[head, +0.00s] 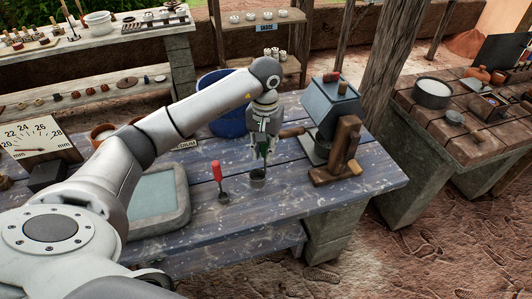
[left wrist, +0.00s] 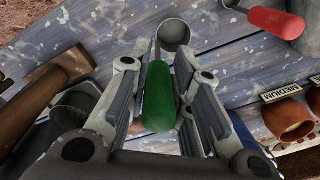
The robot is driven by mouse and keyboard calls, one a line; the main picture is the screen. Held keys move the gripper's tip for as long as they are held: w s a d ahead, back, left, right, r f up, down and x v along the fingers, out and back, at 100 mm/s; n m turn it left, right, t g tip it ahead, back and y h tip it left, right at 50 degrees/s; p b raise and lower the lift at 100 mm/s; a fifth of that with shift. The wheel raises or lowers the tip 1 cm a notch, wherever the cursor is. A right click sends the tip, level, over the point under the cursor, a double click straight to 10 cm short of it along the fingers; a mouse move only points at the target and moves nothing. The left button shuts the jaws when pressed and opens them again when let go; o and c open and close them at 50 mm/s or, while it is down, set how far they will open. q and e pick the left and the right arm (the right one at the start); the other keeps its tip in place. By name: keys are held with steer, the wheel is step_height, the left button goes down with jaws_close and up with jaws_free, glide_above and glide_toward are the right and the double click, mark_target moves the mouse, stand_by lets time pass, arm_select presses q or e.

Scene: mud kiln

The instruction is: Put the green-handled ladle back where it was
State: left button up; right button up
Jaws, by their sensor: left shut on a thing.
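My left gripper (head: 261,150) comes down over the blue wooden table (head: 285,185) and is shut on the green handle of the ladle. The green-handled ladle hangs upright, its dark metal bowl (head: 257,180) at or just above the table top; I cannot tell if it touches. In the left wrist view, the green handle (left wrist: 158,100) lies between the two fingers, and the grey bowl (left wrist: 173,36) shows beyond them. A red-handled ladle (head: 217,171) stands just left of it on the table and also shows in the left wrist view (left wrist: 275,22). My right gripper is not in view.
A blue bucket (head: 222,118) stands behind the gripper. A grey box device with a wooden stand (head: 332,108) is close on the right. A grey slab basin (head: 158,200) lies left. Orange cups (left wrist: 288,118) stand near a "MEDIUM" label. The table front is clear.

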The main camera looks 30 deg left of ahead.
arm_select(q)
steer(key=shift+w+f, duration=0.25)
steer(key=shift+d+f+p, duration=0.1)
steer(key=shift+f+p, duration=0.25)
steer(key=shift+p, duration=0.05)
step_height(320, 180, down, 2)
steer(key=shift+f+p, duration=0.25)
steer(key=shift+p, duration=0.4)
steer(key=shift+w+f, duration=0.1)
steer(key=shift+f+b, duration=0.15)
steer(key=shift+b, duration=0.15)
steer(key=o, duration=0.9)
